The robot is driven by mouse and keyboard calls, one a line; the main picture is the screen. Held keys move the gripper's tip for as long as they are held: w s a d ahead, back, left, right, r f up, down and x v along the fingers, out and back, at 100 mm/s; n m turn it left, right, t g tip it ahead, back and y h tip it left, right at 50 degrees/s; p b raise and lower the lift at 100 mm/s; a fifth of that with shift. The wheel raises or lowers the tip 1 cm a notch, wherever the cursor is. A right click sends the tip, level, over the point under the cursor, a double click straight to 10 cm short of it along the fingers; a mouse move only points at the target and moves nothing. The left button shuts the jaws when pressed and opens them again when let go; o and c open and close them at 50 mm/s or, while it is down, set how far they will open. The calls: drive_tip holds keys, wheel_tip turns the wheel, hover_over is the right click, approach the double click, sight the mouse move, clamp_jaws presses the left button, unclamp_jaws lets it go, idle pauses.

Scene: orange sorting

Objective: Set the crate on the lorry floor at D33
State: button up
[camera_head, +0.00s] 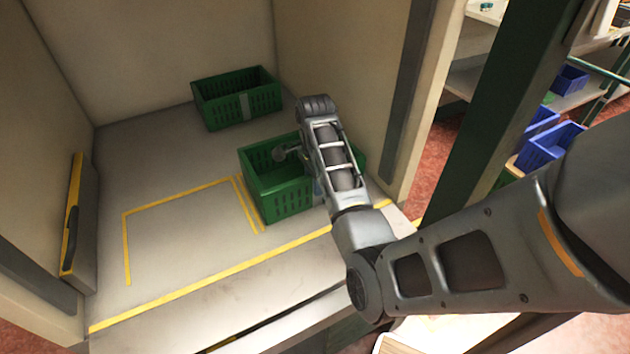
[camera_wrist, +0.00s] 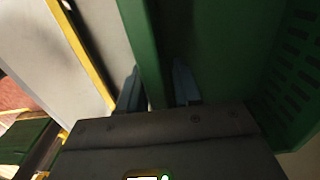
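A green slotted crate (camera_head: 285,200) is upright at the right of the lorry floor (camera_head: 185,250), just right of a yellow-outlined bay (camera_head: 124,245). Whether its base touches the floor is hard to tell. My gripper is hidden behind my arm in the head view. In the wrist view my gripper (camera_wrist: 158,88) has one finger on each side of the crate's wall (camera_wrist: 148,45), close against it, and looks shut on it. No D33 label is readable.
Another green crate (camera_head: 215,106) stands at the back of the lorry floor. The yellow-outlined bay is empty. The right lorry wall (camera_head: 345,60) is close to my arm. A yellow-edged panel (camera_head: 82,225) stands at the left wall. Blue bins (camera_head: 550,145) are outside at the right.

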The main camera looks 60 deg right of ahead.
drive_tip(key=shift+o, duration=1.4)
drive_tip(key=shift+r, duration=3.85)
drive_tip(key=shift+r+p, duration=0.1)
drive_tip(key=shift+p, duration=0.2)
wheel_tip(320, 180, up, 3)
drive_tip(key=p, duration=0.3)
drive_tip(key=shift+p, duration=0.3)
wheel_tip(320, 180, up, 6)
drive_tip(key=shift+f+p, duration=0.1)
drive_tip(key=shift+p, duration=0.55)
